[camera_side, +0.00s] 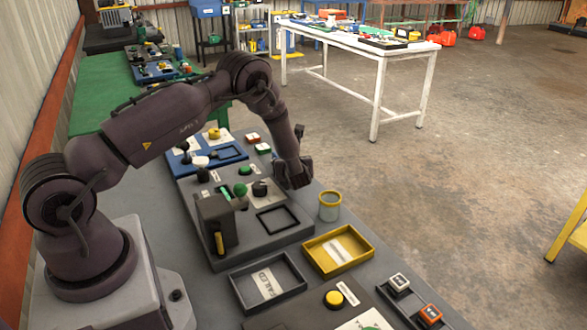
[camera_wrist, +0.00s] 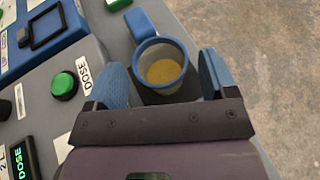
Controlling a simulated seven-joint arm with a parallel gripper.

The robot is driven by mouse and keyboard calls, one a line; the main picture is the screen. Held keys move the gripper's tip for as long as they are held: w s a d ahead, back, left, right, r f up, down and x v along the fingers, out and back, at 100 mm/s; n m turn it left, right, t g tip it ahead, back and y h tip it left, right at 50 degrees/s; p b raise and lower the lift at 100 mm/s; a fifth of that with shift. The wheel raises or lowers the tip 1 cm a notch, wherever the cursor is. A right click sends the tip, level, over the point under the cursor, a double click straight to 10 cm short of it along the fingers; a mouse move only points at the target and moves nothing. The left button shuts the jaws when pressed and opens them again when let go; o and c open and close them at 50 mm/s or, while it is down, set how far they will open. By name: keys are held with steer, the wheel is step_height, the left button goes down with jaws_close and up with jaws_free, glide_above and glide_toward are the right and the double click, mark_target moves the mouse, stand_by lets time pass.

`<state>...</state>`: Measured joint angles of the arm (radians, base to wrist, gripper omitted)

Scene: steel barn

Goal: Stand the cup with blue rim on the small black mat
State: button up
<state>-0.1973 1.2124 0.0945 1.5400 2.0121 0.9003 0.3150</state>
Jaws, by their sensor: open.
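The cup with a blue rim (camera_wrist: 160,45) shows in the wrist view between my two blue fingers, upright, with a yellowish inside. My gripper (camera_side: 300,178) is open, with a finger on each side of the cup; I cannot tell whether either touches it. A blue rounded piece (camera_wrist: 143,24) adjoins the cup's far side. In the side view my gripper hides this cup.
A cup with a yellowish rim (camera_side: 330,206) stands near the table's right edge. In front are a yellow tray (camera_side: 370,254) and a dark tray (camera_side: 240,296). A panel has a black square frame (camera_side: 259,224). A green DOSE button (camera_wrist: 64,84) lies left of my fingers.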

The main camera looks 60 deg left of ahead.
steer(key=v, duration=0.8)
steer(key=shift+d+r, duration=0.15)
steer(key=shift+r, duration=0.1)
steer(key=s+d+r+n+g+h, duration=0.1)
steer(key=s+r+n, duration=0.25)
steer(key=r, duration=0.25)
steer(key=s+d+r+n+g+h, duration=0.1)
steer(key=s+r+n+g, duration=0.15)
steer(key=r+n, duration=0.3)
steer(key=s+d+r+n+g, duration=0.1)
steer(key=s+d+r+n, duration=0.15)
steer(key=r, duration=0.45)
steer(key=s+d+r+n+t+h, duration=0.2)
steer(key=s+d+r+n+h, duration=0.2)
steer(key=s+d, duration=0.3)
steer(key=s+d+r+n+t+h, duration=0.3)
steer(key=s+d+r+n+h, duration=0.2)
steer(key=s, duration=0.4)
steer(key=shift+s+d+n+h, duration=0.35)
steer(key=shift+d+n+h, duration=0.35)
steer(key=shift+d+n, duration=0.4)
steer(key=shift+d+r, duration=0.1)
